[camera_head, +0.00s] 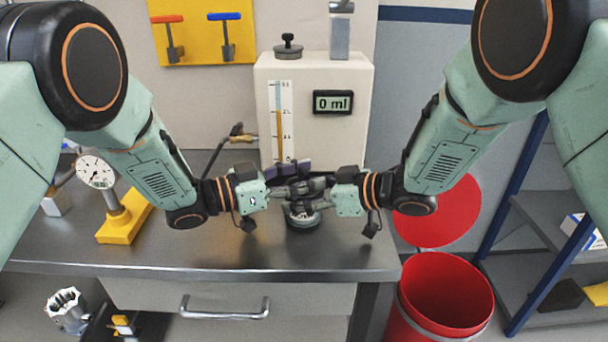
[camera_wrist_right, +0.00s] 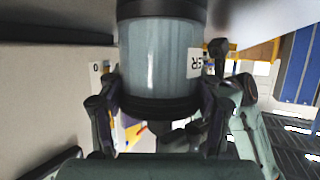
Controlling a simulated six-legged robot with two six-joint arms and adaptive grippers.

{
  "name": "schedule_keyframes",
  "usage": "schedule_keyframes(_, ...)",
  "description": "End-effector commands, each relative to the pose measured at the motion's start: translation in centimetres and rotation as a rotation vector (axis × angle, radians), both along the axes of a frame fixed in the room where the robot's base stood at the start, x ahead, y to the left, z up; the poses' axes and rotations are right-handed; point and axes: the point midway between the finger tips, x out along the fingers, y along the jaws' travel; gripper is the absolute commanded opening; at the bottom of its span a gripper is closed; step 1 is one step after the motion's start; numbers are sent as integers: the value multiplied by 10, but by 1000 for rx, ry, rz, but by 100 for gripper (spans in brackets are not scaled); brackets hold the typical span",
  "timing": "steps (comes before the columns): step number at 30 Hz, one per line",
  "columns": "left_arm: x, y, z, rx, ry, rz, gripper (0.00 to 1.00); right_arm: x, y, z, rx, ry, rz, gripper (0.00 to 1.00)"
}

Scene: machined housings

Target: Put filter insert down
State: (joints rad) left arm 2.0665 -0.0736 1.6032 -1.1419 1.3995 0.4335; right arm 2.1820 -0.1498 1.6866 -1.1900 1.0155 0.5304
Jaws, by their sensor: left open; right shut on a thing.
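The filter insert (camera_wrist_right: 160,58) is a grey-blue cylinder with dark end bands and a white label, partly cut off by the top of the right wrist view. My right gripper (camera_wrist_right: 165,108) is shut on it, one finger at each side. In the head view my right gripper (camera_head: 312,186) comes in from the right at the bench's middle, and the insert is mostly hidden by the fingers. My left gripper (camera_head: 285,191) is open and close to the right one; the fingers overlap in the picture. A round dark-rimmed part (camera_head: 303,221) shows just below them; I cannot tell if it belongs to the insert.
A cream test unit (camera_head: 345,135) reading 0 ml stands behind the grippers. A yellow-based dial gauge (camera_head: 122,215) stands at the bench's left. The bench (camera_head: 215,245) is clear in front. A red bin (camera_head: 445,295) and shelves (camera_head: 545,220) are at right.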

Motion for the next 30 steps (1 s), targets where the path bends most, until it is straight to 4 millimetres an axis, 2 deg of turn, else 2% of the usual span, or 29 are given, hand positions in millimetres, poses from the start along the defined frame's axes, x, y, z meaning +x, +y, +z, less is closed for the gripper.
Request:
schedule_keyframes(8,0,1,5,-1,-1,0,53,0,0,0,-1,0,0,32)
schedule_keyframes(22,-31,79,4,-4,0,6,53,0,0,0,-1,0,0,32)
schedule_keyframes(30,-43,106,4,-1,-1,2,53,0,0,0,-1,0,0,32)
